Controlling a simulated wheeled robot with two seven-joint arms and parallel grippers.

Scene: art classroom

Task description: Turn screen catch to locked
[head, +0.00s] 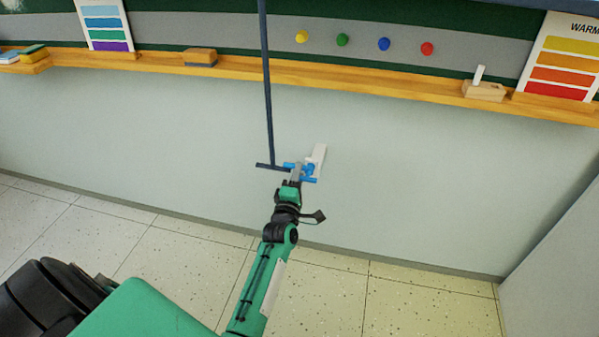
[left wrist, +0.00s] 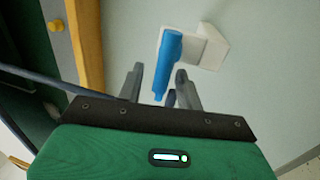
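The screen catch is a blue lever (left wrist: 167,68) on a white base (left wrist: 212,48) fixed to the pale wall. In the head view the white base (head: 318,155) shows just beyond my left gripper (head: 297,170), which partly hides the blue lever. In the left wrist view the fingers of my left gripper (left wrist: 159,71) are apart. The lever's free end lies between them, and I cannot tell whether either finger touches it. My right gripper is not in view.
A dark vertical rod (head: 268,90) with a short crossbar hangs just left of the catch. A wooden ledge (head: 340,76) runs above, with a chalk holder (head: 484,91), an eraser (head: 200,57) and colour charts. The wall below is clear.

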